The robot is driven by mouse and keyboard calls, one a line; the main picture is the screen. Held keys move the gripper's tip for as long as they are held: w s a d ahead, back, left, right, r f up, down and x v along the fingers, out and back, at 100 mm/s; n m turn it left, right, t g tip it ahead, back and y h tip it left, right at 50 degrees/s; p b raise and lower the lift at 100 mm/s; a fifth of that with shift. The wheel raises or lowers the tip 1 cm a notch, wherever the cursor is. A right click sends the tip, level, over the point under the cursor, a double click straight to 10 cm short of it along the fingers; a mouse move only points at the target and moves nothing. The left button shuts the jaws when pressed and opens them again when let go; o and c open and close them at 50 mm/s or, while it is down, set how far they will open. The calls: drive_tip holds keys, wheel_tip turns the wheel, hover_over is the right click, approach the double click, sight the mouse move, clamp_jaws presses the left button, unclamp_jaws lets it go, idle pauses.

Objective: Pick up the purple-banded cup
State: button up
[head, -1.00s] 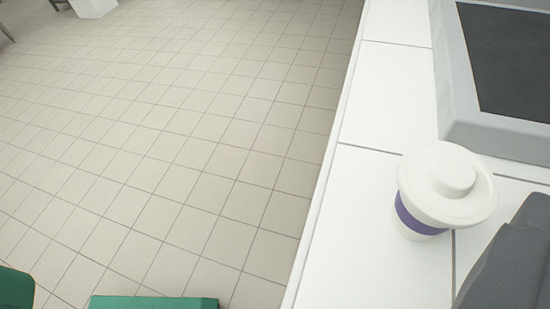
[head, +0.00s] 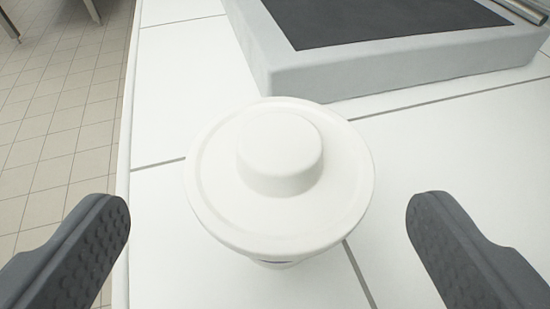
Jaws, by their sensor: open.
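The cup (head: 279,180) stands upright on the white tiled counter, in the middle of the head view. Its wide white lid with a raised round knob faces me and hides most of the body. Only a sliver of the body shows below the lid, so the purple band is nearly all hidden. My gripper (head: 268,208) is open, with one dark ridged finger to the left of the cup and one to the right. Both fingers are apart from the cup, with a gap on each side.
A grey block-like unit with a dark top (head: 400,60) sits on the counter (head: 180,50) behind the cup. A metal bar (head: 525,10) shows at the top right. The counter's left edge drops to the tiled floor (head: 60,130).

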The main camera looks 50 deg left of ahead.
sight(279, 180)
drive_tip(key=shift+d+f+b+x, duration=0.15)
drive_tip(key=shift+b+x, duration=0.35)
drive_tip(key=shift+x, duration=0.95)
drive_tip(key=shift+d+f+b+x, duration=0.15)
drive_tip(key=shift+b+x, duration=0.35)
drive_tip(key=shift+x, duration=0.95)
drive_tip(key=shift+w, duration=0.15)
drive_tip(key=c, duration=1.1)
